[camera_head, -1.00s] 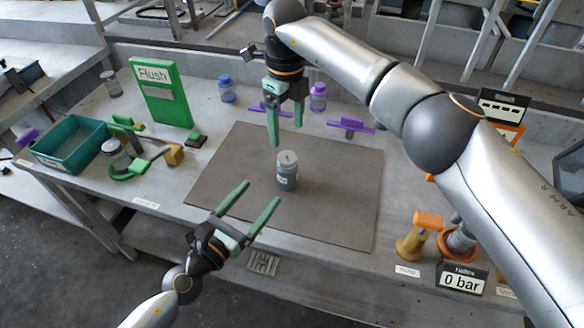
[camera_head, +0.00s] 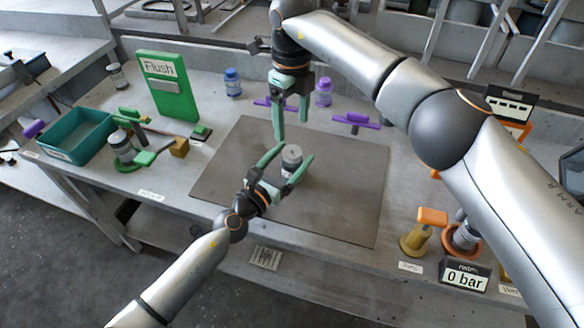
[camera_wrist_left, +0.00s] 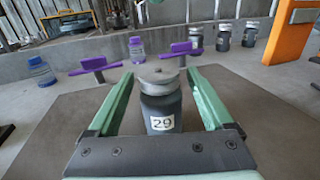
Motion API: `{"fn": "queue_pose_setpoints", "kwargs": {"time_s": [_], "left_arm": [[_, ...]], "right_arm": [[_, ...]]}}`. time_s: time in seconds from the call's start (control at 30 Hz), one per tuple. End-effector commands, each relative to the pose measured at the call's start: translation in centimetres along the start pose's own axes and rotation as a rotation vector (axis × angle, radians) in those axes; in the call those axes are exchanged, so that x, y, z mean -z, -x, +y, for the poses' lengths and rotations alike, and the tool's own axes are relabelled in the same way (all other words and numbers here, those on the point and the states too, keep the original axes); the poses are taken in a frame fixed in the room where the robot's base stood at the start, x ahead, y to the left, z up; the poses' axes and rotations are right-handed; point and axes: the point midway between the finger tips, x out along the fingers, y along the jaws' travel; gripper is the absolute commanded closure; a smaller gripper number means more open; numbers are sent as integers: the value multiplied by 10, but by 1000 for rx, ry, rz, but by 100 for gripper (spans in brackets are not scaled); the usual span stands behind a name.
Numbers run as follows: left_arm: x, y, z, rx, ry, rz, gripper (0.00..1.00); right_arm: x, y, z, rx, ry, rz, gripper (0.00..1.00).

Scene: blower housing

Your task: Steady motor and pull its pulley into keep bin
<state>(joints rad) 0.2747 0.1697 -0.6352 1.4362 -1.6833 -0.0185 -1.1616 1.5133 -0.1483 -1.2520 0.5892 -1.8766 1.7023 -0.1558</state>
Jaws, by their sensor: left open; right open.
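The motor (camera_head: 292,170) is a dark grey cylinder standing upright on the brown mat (camera_head: 340,205); its label reads 29 in the left wrist view (camera_wrist_left: 161,108). A lighter grey round top, apparently the pulley (camera_head: 291,151), sits on it and shows in the left wrist view (camera_wrist_left: 157,73). My left gripper (camera_head: 297,151) is open, its green fingers on either side of the motor with gaps visible. My right gripper (camera_head: 292,129) is open and empty, pointing down above and behind the motor. A teal bin (camera_head: 62,152) stands at the left; its label is unreadable.
A green Flush panel (camera_head: 168,85) stands at the back left. A jar (camera_head: 122,147) sits by a green holder. Purple fixtures (camera_head: 355,121) and lidded bottles (camera_head: 323,92) are behind the mat. A 0 bar gauge (camera_head: 465,276) is at front right.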

Motion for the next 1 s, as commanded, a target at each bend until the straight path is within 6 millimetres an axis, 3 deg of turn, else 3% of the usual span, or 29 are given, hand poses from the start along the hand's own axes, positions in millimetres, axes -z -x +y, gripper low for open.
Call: {"fn": "queue_pose_setpoints", "kwargs": {"time_s": [0.37,1.0], "left_arm": [[0,-2,1,-2,0,1,16],[1,-2,1,-2,0,1,88]], "right_arm": [[0,0,0,0,0,0,20],[0,0,0,0,0,0,20]]}}
